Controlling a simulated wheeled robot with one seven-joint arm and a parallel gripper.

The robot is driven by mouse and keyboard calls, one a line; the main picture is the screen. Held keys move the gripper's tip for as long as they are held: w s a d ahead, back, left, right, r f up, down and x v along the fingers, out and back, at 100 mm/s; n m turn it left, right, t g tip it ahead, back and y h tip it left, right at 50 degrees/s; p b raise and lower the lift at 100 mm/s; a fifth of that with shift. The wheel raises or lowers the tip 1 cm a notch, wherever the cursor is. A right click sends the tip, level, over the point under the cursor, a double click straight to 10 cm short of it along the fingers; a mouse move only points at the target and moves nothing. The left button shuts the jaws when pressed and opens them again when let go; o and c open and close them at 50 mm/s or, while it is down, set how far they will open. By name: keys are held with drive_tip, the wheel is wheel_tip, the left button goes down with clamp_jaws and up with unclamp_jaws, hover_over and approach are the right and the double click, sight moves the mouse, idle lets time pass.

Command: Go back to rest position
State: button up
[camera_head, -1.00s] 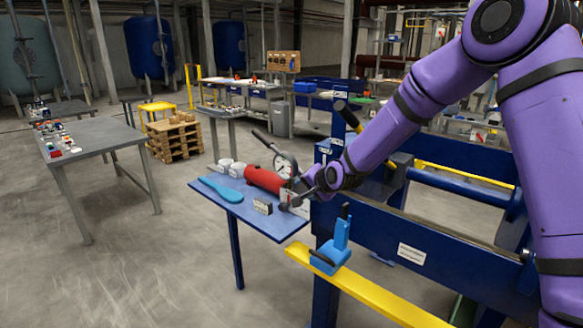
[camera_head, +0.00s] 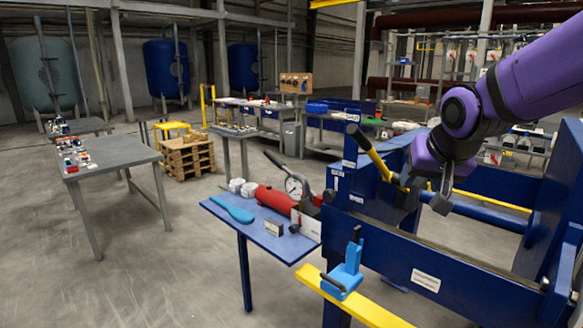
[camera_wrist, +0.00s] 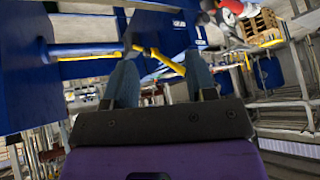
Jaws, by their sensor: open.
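My gripper (camera_head: 442,200) hangs at the end of my purple arm over the blue filter press (camera_head: 430,255) in the head view. It is right of the yellow lever (camera_head: 370,152) with the black grip. In the wrist view two blue-grey fingers (camera_wrist: 165,88) stand apart with nothing between them, and the yellow lever (camera_wrist: 152,52) shows beyond them. Whether the fingers touch the lever cannot be told. The small blue shelf (camera_head: 270,232) to the left carries a red cylinder (camera_head: 276,200), a gauge (camera_head: 294,187) and a light-blue spatula-like tool (camera_head: 231,209).
A blue clamp-like piece (camera_head: 345,273) stands at the yellow rail (camera_head: 350,303) in front. A grey table (camera_head: 108,155) with small parts stands at the left, and wooden pallets (camera_head: 187,157) lie behind. The floor (camera_head: 160,275) at the lower left is clear.

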drive_tip(key=s+d+n+g, duration=0.1)
drive_tip(key=s+d, duration=0.2)
drive_tip(key=s, duration=0.7)
drive_tip(key=s+d+r+n+g, duration=0.1)
drive_tip(key=s+d, duration=0.1)
drive_tip(key=s, duration=0.9)
drive_tip(key=shift+d+r, duration=0.3)
drive_tip(key=shift+d, duration=0.1)
